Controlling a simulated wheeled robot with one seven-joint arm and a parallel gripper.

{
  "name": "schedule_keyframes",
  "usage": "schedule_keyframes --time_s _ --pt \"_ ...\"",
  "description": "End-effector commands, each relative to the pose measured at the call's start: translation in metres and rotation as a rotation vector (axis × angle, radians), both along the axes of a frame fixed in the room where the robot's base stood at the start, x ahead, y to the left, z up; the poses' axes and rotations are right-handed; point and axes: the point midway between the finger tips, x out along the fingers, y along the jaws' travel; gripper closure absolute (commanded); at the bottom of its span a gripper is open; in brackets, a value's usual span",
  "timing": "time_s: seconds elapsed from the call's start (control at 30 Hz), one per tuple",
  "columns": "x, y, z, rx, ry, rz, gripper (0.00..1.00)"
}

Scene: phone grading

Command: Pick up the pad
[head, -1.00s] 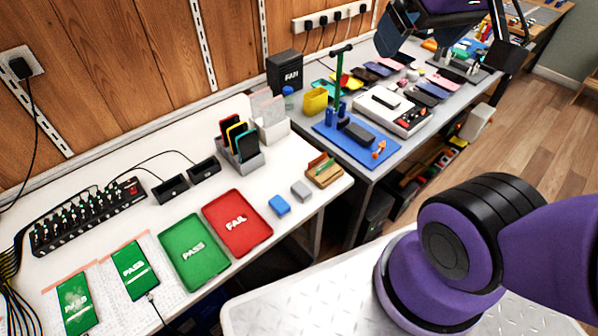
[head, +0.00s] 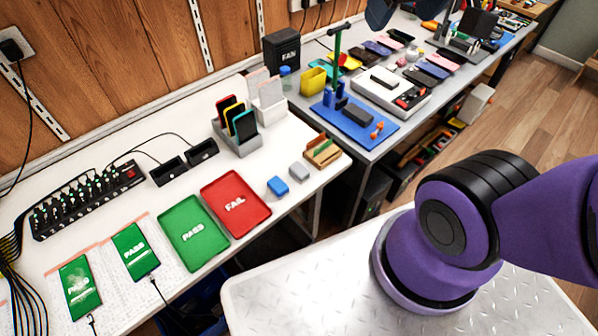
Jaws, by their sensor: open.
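Two small pad-like blocks lie side by side on the white table, right of the red tray: a blue pad (head: 278,186) and a grey pad (head: 299,171). I cannot tell which one the task means. Both lie flat with clear table around them. My gripper (head: 380,14) shows only as a dark piece at the top edge, above the far grey bench. It is well away from both pads and most of it is out of frame. Nothing is seen held in the visible part.
A red FAIL tray (head: 236,228) and green PASS tray (head: 194,262) lie left of the pads. A wooden holder (head: 323,158) stands to the right, near the table edge. A grey phone rack (head: 241,148) stands behind. The far bench is crowded around a blue mat (head: 374,146).

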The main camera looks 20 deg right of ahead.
Motion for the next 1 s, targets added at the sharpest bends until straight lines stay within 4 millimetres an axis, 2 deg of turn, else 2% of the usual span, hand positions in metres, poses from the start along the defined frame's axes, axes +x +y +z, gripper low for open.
schedule_keyframes --time_s 0.1,0.3,0.57,0.8,1.0 --pt "0.029 -0.001 -0.016 -0.028 0.040 0.003 0.22" --pt "0.074 -0.001 -0.047 -0.070 0.091 0.017 0.22" --pt "0.125 0.004 -0.102 -0.111 0.155 0.056 0.22" --pt "0.162 0.013 -0.164 -0.129 0.217 0.106 0.22" --pt "0.184 0.024 -0.223 -0.129 0.268 0.155 0.22"
